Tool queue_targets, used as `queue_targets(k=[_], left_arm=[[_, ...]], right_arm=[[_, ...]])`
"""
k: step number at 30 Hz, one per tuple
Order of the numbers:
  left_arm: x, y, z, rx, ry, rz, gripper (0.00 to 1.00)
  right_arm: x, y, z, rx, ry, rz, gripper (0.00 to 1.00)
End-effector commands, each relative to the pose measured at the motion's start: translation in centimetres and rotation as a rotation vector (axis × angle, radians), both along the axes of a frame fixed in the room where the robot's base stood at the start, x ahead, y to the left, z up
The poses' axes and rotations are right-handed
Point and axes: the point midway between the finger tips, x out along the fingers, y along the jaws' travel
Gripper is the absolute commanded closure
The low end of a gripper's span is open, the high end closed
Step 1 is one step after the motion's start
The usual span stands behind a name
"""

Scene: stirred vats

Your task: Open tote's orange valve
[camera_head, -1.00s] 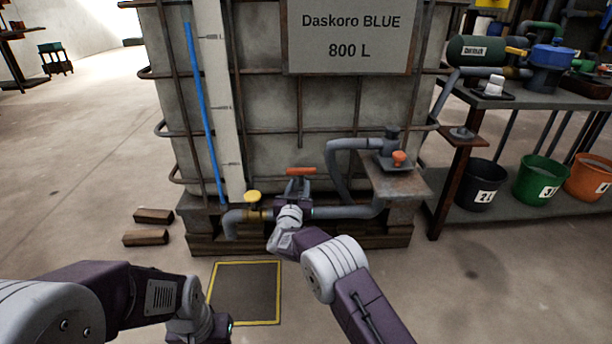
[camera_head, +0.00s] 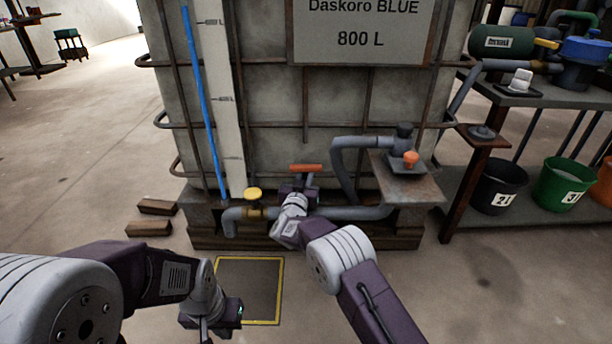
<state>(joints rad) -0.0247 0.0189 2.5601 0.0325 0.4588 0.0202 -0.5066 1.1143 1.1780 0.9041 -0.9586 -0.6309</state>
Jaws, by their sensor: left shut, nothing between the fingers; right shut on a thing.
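The tote (camera_head: 270,100) is a large pale caged tank labelled "Daskoro BLUE 800 L". Its orange valve (camera_head: 306,168) has a flat orange handle, lying crosswise above the grey outlet pipe (camera_head: 350,212) at the tote's foot. My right gripper (camera_head: 300,186) is at this valve, just below the orange bar, and is shut on it; its fingertips are largely hidden behind my wrist. My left gripper (camera_head: 211,325) hangs low over the floor at the lower left, shut and empty, apart from the tote.
A yellow-handled valve (camera_head: 253,194) sits on the same pipe, left of the orange one. A small orange knob (camera_head: 411,157) is on the stand at right. A yellow-edged floor square (camera_head: 262,290) lies in front. Buckets (camera_head: 498,188) stand under the right bench.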

Motion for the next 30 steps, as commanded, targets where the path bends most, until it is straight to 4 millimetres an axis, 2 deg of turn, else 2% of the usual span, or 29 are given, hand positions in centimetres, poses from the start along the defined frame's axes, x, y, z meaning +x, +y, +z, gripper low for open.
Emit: queue_targets(k=[8, 21, 30], left_arm=[[0.0, 0.0, 0.4, 0.000, 0.000, 0.000, 1.00], [0.0, 0.0, 0.5, 0.000, 0.000, 0.000, 1.00], [0.0, 0.0, 1.1, 0.000, 0.000, 0.000, 1.00]], right_arm=[[0.0, -0.2, 0.0, -0.001, 0.003, 0.095, 1.00], [0.0, -0.2, -0.1, 0.001, 0.005, 0.424, 1.00], [0.0, -0.1, -0.1, 0.001, 0.005, 0.587, 1.00]])
